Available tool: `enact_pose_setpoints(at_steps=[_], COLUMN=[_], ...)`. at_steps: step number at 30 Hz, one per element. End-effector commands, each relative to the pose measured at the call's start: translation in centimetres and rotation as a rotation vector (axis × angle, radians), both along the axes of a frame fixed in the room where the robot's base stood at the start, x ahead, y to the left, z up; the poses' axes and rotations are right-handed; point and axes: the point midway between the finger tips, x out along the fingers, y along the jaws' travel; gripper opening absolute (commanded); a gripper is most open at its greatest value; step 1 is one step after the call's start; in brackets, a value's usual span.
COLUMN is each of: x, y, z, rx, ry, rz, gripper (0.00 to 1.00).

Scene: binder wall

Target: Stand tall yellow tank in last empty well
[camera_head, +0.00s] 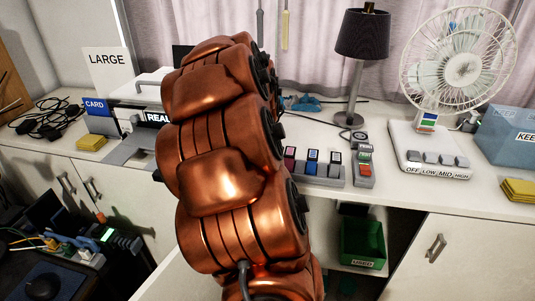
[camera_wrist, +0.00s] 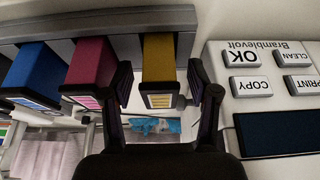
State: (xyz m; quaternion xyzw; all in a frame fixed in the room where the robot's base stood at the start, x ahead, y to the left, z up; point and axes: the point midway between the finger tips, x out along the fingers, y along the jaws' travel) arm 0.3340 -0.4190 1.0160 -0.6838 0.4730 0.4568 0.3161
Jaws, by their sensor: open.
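The yellow tank (camera_wrist: 158,62) shows in the wrist view, its far end at a grey rack (camera_wrist: 110,22). It is in line with a magenta tank (camera_wrist: 92,62) and a blue tank (camera_wrist: 40,68). My gripper (camera_wrist: 162,84) is open, with one finger on each side of the yellow tank. A gap shows on both sides, so it does not grip it. In the head view my copper arm hides the gripper and the yellow tank. The magenta tank (camera_head: 289,160) and blue tank (camera_head: 311,163) stand in the rack right of the arm. I see no clearly empty well.
A printer panel with OK (camera_wrist: 244,57) and COPY keys lies close beside the right finger. A small stand (camera_head: 363,170), lamp (camera_head: 362,35) and fan (camera_head: 457,65) are to the right. A LARGE sign (camera_head: 108,70) stands left. Below is a green bin (camera_head: 362,243).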

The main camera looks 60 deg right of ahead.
Motion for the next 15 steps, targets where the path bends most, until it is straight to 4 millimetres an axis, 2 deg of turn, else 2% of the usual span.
enact_pose_setpoints(at_steps=[8,11,15], x=[0.0,-0.1,-0.4], y=[0.1,0.4,1.1], z=[0.3,1.1,3.1], rx=[-0.001,-0.001,-0.002], ry=[0.0,0.0,-0.002], rz=[0.0,0.0,-0.001], gripper=[0.6,0.6,0.6])
